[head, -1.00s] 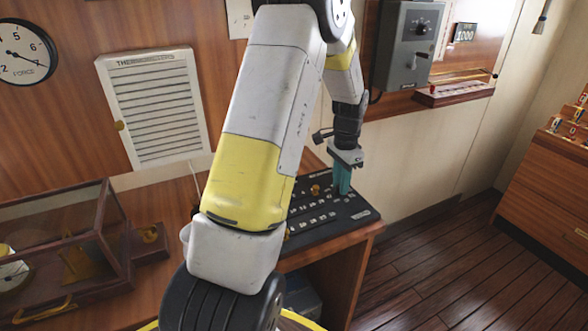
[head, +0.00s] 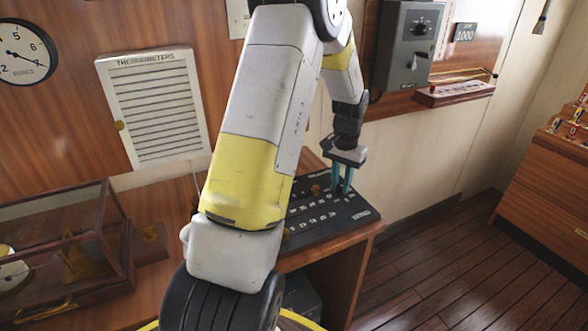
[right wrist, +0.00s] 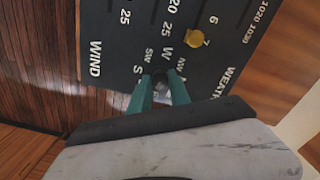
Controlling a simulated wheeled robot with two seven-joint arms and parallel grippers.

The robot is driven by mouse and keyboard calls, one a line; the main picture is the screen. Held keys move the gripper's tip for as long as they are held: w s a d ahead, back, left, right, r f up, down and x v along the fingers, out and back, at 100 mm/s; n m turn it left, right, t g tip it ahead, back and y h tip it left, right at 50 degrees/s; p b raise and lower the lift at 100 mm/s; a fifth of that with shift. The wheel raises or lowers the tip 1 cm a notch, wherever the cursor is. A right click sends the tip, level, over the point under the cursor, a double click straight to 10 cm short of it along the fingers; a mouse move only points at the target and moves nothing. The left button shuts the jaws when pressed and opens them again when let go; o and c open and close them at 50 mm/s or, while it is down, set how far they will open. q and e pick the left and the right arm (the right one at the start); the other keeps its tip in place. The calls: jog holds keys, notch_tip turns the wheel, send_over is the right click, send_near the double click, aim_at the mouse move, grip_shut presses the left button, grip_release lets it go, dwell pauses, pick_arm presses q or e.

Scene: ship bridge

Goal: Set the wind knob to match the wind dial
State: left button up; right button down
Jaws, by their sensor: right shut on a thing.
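The dark panel (head: 330,217) with white lettering lies on the desk. In the right wrist view the panel (right wrist: 110,60) shows the words WIND and WEATHER, several numbers and compass letters. My right gripper (head: 341,189) points down onto the panel's far right part. In the right wrist view its teal fingertips (right wrist: 160,79) are shut on a small dark knob near the letters W, SW and NW; the fingers hide much of it. A round white dial (head: 24,52) marked FORCE hangs on the wall at left, cut by the frame edge.
A brass knob (right wrist: 193,38) sits on the panel beside the fingers; it also shows in the head view (head: 315,189). A glass case (head: 70,250) stands on the desk at left. A grey wall box (head: 404,47) is behind my right arm.

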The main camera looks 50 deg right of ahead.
aim_at(340, 186)
jog(key=shift+n, duration=1.4)
jog(key=c, duration=1.2)
grip_release()
notch_tip(340, 186, up, 8)
jog(key=shift+f, duration=0.1)
